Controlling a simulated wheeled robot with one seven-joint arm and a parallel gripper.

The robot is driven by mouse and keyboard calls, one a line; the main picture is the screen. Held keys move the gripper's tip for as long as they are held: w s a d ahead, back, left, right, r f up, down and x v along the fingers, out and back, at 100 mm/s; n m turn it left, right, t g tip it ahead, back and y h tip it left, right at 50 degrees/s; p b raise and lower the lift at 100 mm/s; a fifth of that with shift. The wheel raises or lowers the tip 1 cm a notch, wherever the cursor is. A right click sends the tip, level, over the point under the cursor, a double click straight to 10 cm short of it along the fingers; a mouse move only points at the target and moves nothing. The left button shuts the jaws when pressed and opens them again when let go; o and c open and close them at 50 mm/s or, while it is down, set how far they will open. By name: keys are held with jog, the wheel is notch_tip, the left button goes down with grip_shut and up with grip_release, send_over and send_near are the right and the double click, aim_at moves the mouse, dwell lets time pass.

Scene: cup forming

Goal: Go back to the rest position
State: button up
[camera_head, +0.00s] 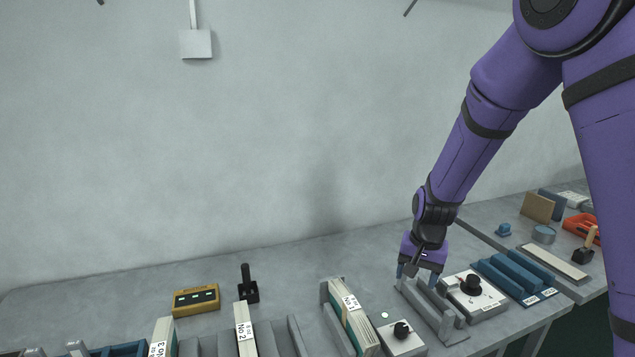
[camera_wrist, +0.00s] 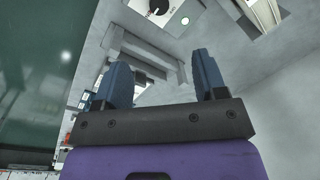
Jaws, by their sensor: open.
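My gripper (camera_head: 419,273) is at the end of my purple arm, over the right part of the grey bench in the head view. Its two blue fingers are apart with nothing between them; they also show in the wrist view (camera_wrist: 163,82). It is above the back end of a grey slotted holder (camera_head: 434,308), which looks empty. That holder also appears beyond the fingers in the wrist view (camera_wrist: 146,57). I cannot tell whether the fingertips touch it.
Left of the gripper are a knob box (camera_head: 388,341) and a rack of upright boards (camera_head: 350,312). Right of it are a white box with a black knob (camera_head: 487,300) and a blue ribbed block (camera_head: 515,274). A yellow meter (camera_head: 196,300) and black lever (camera_head: 247,289) stand further left.

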jog(key=s+d+r+n+t, duration=0.2)
jog(key=s+r, duration=0.7)
jog(key=r, duration=0.3)
jog(key=s+d+r+n+t, duration=0.1)
jog(key=s+d+r, duration=0.2)
jog(key=s+r, duration=0.7)
jog(key=s+d+r+n+t, duration=0.1)
jog(key=s+r, duration=0.3)
jog(key=s, duration=0.5)
jog(key=shift+d+n+t+h, duration=0.2)
jog(key=shift+n+t+h, duration=0.1)
jog(key=shift+n, duration=0.1)
